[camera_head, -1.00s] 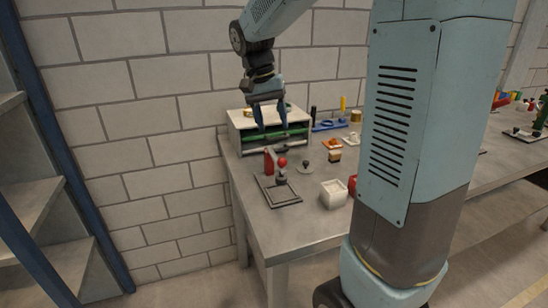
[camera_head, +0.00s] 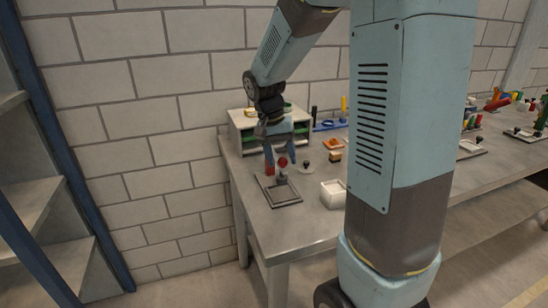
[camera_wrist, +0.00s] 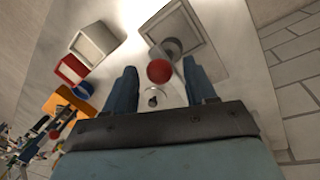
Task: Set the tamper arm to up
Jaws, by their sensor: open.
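The sandbed unit (camera_head: 279,191) is a grey-framed tray near the left end of the table. A grey post on it carries a red ball knob (camera_head: 283,162), which looks like the tamper arm's end. In the wrist view the red ball (camera_wrist: 159,72) sits between my two blue fingers, with the tray (camera_wrist: 190,35) beyond. My gripper (camera_head: 280,160) is open, pointing down above the tray with its fingertips around the height of the ball. I cannot tell whether a finger touches it. The arm's exact tilt is unclear.
A white box (camera_head: 334,194) stands right of the tray. A small dark knob on a pale round base (camera_head: 306,167) is close behind. A shelf unit (camera_head: 237,124) is at the back against the brick wall.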

